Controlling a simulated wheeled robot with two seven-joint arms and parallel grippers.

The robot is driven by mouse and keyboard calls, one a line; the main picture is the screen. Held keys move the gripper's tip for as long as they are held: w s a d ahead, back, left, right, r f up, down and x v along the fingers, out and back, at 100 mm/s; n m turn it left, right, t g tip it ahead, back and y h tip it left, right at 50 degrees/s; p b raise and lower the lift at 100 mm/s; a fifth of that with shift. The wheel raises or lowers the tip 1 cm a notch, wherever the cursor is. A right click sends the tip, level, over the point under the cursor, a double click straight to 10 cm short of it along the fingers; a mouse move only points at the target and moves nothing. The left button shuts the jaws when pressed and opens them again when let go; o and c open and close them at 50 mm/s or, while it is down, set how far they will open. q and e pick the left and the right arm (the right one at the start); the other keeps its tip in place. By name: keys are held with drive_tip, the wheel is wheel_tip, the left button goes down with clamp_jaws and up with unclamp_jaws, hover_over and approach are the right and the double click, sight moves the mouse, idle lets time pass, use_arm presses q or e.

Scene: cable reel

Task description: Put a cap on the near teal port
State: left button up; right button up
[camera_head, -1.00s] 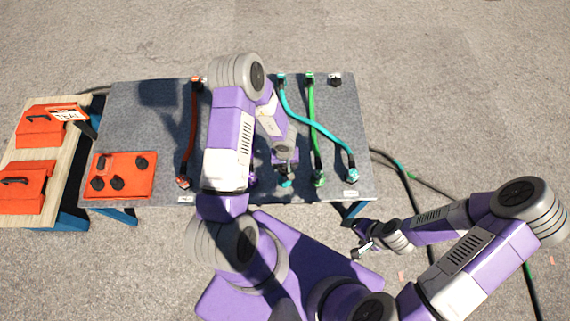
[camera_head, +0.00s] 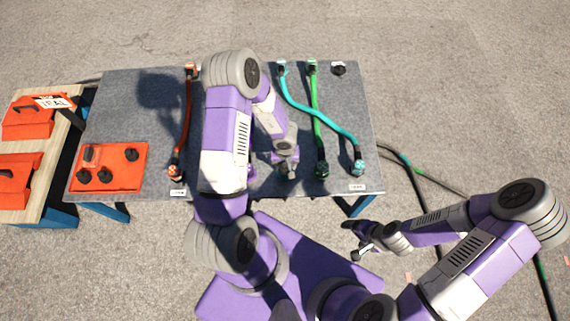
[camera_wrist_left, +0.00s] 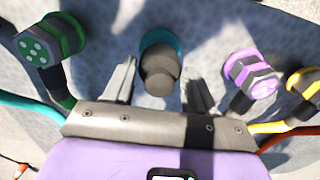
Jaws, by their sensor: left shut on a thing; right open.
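My left gripper (camera_head: 287,168) is low over the near edge of the table, between the green and purple connectors. In the left wrist view its two fingers (camera_wrist_left: 160,92) stand on either side of a dark round cap (camera_wrist_left: 160,68), shut on it. A teal rim, part of the near teal port (camera_wrist_left: 176,42), shows just behind the cap. The cap lines up with the port and covers its face; I cannot tell if it is fully seated. In the head view my left gripper hides both. My right gripper (camera_head: 361,249) is open and empty, off the table.
A green connector (camera_wrist_left: 45,45) and a purple connector (camera_wrist_left: 252,77) stand close on either side. The orange tray (camera_head: 116,180) holds several dark caps. Teal (camera_head: 310,108) and green (camera_head: 316,125) hoses lie at right on the grey table (camera_head: 130,95). Orange cases (camera_head: 27,118) are far left.

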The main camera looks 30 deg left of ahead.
use_arm(q)
drive_tip(key=shift+f, duration=0.85)
drive_tip(key=shift+r, duration=0.1)
drive_tip(key=shift+p, duration=0.3)
drive_tip(key=shift+p, duration=0.45)
drive_tip(key=shift+f, duration=0.35)
drive_tip(key=o, duration=1.2)
drive_tip(key=shift+o, duration=0.2)
